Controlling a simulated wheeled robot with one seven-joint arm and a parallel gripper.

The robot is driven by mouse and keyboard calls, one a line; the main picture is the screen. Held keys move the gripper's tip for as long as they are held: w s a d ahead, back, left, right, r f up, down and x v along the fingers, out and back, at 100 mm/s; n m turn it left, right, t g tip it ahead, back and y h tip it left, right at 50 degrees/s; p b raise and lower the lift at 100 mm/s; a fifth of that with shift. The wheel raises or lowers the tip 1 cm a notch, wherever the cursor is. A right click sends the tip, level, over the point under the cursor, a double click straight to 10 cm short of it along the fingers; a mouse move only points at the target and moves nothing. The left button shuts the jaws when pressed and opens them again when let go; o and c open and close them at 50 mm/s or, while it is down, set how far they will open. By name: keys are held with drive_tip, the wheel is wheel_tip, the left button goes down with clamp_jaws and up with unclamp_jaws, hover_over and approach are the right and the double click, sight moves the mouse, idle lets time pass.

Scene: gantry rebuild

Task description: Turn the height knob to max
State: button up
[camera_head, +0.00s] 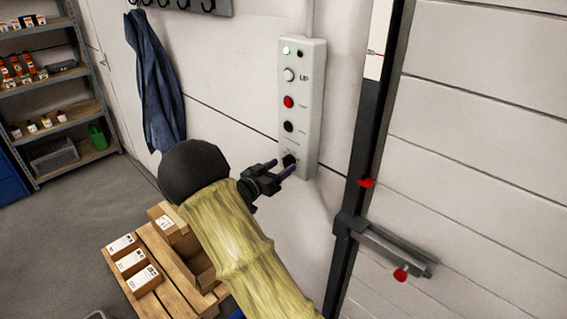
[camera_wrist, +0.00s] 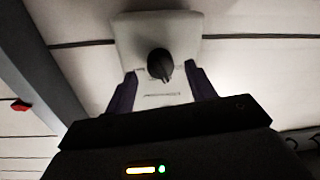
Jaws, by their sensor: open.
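The height knob (camera_wrist: 160,65) is a black round knob with a pointer ridge, low on a pale grey wall control box (camera_head: 300,85). It also shows in the head view (camera_head: 289,160), partly beside my fingers. My gripper (camera_head: 281,169) is at the lower end of the box, its fingers open around the knob's level. In the wrist view the knob lies between and just beyond the two open fingertips (camera_wrist: 160,82). I cannot tell whether either finger touches it. Above the knob the box carries a lit green lamp, a white button marked UP, a red button and a black button.
A dark vertical rail (camera_head: 362,150) with a bracket and red knobs stands right of the box. A blue garment (camera_head: 157,90) hangs on the wall at left. A wooden pallet (camera_head: 172,258) with cardboard boxes (camera_head: 144,281) is below. Shelves (camera_head: 62,108) stand at far left.

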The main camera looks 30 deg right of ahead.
drive_tip(key=shift+x, duration=1.05)
drive_tip(key=c, duration=1)
